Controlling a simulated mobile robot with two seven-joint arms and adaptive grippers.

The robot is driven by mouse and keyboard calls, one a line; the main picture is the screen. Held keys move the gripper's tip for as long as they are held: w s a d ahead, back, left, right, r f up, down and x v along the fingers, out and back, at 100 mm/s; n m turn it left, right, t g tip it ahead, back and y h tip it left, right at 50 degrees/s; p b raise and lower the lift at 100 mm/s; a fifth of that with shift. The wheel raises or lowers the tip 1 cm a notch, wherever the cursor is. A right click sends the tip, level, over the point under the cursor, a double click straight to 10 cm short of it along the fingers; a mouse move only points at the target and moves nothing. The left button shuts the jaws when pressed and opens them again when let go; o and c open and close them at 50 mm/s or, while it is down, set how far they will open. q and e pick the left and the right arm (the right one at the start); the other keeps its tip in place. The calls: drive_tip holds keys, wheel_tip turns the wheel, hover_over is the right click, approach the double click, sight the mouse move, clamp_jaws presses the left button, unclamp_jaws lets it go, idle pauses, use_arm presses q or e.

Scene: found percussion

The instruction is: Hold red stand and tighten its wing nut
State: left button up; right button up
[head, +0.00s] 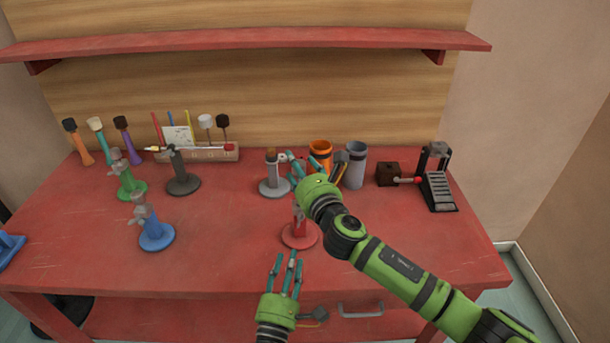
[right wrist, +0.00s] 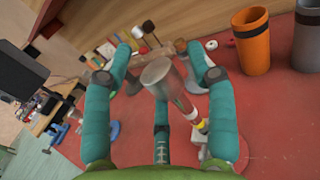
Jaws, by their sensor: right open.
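The red stand (head: 299,237) stands upright near the front middle of the red table. Its upper part is mostly hidden by my right gripper in the head view, and I cannot make out its wing nut clearly. My right gripper (head: 312,170) is above the stand, open, with its teal fingers spread. In the right wrist view a grey cylindrical piece (right wrist: 158,74) shows between the fingers, seemingly the stand's top; I cannot tell whether they touch it. My left gripper (head: 285,267) is open and empty at the table's front edge, its fingers pointing toward the red base, apart from it.
A light grey stand (head: 274,188), an orange cup (head: 320,151) and a grey cup (head: 356,166) stand just behind. Blue (head: 156,238), green (head: 129,187) and dark grey (head: 183,184) stands are at left. A pedal (head: 438,190) sits at right. The front right table is clear.

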drive_tip(key=shift+w, duration=0.25)
clamp_jaws()
drive_tip(key=shift+r, duration=0.1)
idle(0.8)
